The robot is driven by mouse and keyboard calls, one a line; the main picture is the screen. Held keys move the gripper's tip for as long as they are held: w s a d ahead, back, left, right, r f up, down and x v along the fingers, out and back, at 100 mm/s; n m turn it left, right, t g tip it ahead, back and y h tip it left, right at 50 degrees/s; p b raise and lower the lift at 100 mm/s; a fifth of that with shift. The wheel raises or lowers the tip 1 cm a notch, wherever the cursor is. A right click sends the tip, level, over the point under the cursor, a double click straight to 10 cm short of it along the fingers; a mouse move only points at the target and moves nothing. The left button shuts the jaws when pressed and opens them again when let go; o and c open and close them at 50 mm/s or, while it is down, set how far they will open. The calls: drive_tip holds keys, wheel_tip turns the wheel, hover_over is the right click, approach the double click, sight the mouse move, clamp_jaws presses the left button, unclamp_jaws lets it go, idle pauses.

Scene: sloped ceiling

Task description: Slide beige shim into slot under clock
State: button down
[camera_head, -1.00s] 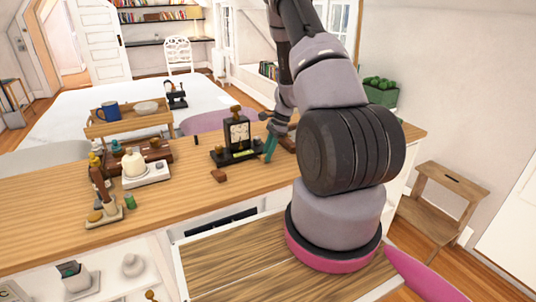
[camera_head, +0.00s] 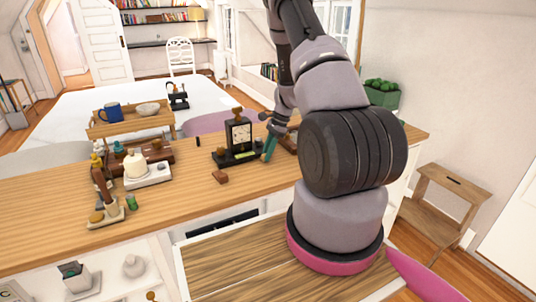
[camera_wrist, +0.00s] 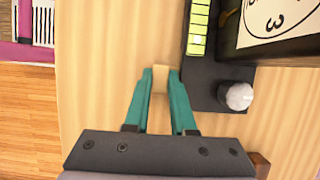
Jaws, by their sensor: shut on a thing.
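The black clock (camera_head: 239,134) stands upright on its dark base (camera_head: 235,157) on the wooden counter. In the wrist view the clock's white face (camera_wrist: 278,18) is at the upper right, and the base (camera_wrist: 212,75) with a yellow-green strip and a silver knob is beside my gripper. My gripper (camera_wrist: 160,72) has teal fingers shut on the beige shim (camera_wrist: 160,78), held between the tips just left of the base. In the head view my gripper (camera_head: 268,150) is at the right of the clock. The slot itself cannot be made out.
A white scale-like device (camera_head: 148,175) and a wooden stand with a blue mug (camera_head: 112,112) are at the left. The counter between them is mostly clear.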

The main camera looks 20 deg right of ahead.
drive_tip(key=shift+w, duration=0.25)
drive_tip(key=c, duration=0.7)
unclamp_jaws()
drive_tip(key=shift+w+r, duration=0.1)
drive_tip(key=shift+w+r, duration=0.1)
drive_tip(key=shift+r, duration=0.1)
drive_tip(key=v, duration=0.7)
drive_tip(key=shift+s+d+r, duration=0.15)
drive_tip(key=shift+s+r, duration=0.1)
drive_tip(key=shift+s, duration=0.05)
